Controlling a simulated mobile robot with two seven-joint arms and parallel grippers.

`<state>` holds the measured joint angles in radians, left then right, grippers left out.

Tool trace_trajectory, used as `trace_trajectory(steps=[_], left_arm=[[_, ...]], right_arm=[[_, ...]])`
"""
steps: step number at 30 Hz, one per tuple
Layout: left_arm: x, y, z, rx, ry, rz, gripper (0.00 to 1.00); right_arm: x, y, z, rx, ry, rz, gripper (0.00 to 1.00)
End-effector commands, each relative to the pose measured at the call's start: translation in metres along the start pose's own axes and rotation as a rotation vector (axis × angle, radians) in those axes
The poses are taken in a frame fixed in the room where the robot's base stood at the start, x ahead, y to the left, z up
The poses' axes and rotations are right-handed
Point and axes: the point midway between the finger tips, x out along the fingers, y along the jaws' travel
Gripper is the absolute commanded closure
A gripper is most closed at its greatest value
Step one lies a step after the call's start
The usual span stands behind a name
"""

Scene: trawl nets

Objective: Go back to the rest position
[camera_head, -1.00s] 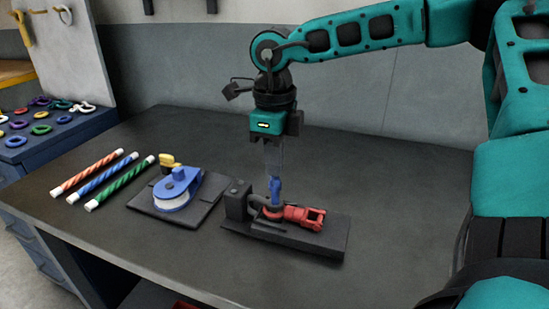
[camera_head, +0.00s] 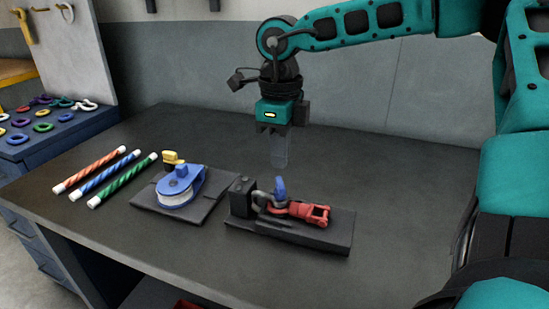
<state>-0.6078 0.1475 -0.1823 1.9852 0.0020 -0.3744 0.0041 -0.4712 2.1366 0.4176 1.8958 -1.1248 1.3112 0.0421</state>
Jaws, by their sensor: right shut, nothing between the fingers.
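My right gripper (camera_head: 279,160) hangs from the teal arm, pointing down, above the back of a dark fixture block (camera_head: 325,235). Its fingers are shut and empty, apart from everything below. On the fixture lies a red part (camera_head: 308,212) beside a grey curved shackle (camera_head: 265,197), with a small blue piece (camera_head: 280,189) standing up between them. My left gripper is not in view.
Three striped rods, orange (camera_head: 90,170), blue (camera_head: 105,174) and green (camera_head: 122,180), lie left. A blue cabinet (camera_head: 50,145) holds coloured rings. The table's back right is clear.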

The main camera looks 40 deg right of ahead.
Motion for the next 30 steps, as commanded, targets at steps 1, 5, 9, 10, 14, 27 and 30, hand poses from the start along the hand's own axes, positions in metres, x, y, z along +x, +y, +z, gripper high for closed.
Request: trace_trajectory(steps=[1,5,9,10,14,27,30], left_arm=[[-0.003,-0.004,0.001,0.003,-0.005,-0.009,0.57],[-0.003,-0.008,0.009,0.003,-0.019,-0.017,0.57],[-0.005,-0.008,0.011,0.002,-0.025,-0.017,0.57],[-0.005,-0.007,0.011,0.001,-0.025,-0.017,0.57],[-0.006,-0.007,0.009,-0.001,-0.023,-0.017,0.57],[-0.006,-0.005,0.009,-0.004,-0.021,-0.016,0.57],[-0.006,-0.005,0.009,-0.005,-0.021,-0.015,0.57]], right_arm=[[-0.018,-0.002,-0.001,0.003,-0.005,-0.002,1.0],[-0.047,-0.002,0.0,0.003,-0.005,-0.004,1.0],[-0.075,-0.001,-0.001,0.002,-0.003,-0.003,1.0],[-0.08,-0.001,-0.001,0.002,-0.003,-0.003,1.0],[-0.096,-0.001,-0.001,0.001,-0.002,-0.001,1.0],[-0.104,-0.001,-0.001,0.001,-0.001,0.0,1.0],[-0.104,-0.001,-0.001,0.0,0.0,0.0,1.0]])
